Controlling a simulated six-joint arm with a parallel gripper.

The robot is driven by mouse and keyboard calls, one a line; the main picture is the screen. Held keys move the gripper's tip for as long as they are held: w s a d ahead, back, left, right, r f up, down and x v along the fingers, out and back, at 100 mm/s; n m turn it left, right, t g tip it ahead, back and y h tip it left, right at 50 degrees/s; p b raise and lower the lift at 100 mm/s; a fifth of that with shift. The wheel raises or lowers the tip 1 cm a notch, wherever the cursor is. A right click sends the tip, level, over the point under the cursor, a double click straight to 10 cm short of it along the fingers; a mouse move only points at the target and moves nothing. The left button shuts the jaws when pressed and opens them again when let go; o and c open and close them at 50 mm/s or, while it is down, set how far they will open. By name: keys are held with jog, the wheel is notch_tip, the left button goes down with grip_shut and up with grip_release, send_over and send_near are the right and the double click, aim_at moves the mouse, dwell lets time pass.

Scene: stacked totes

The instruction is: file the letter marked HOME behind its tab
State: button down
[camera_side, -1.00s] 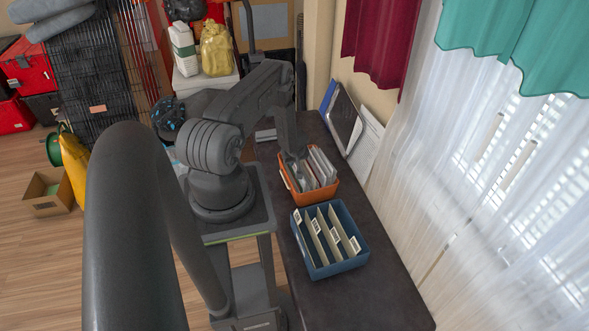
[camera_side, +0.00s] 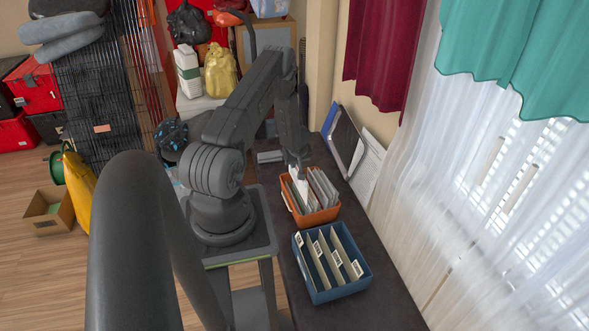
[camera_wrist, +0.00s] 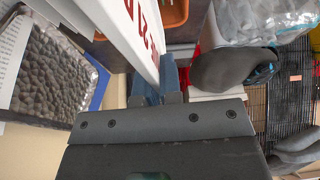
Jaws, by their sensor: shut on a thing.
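My gripper (camera_side: 299,160) is shut on a white letter (camera_side: 299,184), upright just above the left part of the orange bin (camera_side: 320,217). In the wrist view the letter (camera_wrist: 122,32) stands between my fingers (camera_wrist: 168,82) and shows large red characters, cut off by the frame; I cannot read HOME on it. Several other letters (camera_side: 320,188) stand in the orange bin. The blue box (camera_side: 332,293) in front of it has several cream dividers with white tabs (camera_side: 336,258); their print is too small to read.
Both containers stand on a dark table (camera_side: 385,312) beside a curtained window (camera_side: 450,200). Framed boards (camera_side: 345,140) lean on the wall behind the bin. The table to the right of the blue box is clear.

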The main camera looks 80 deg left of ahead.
notch_tip(320, 180, up, 11)
jog(key=w+d, duration=0.3)
jog(key=d, duration=1.2)
jog(key=w+d, duration=0.4)
jog(key=d, duration=1.1)
notch_tip(320, 180, down, 18)
jog(key=shift+s+r, duration=0.2)
jog(key=shift+r, duration=0.05)
jog(key=c, duration=1.2)
grip_release()
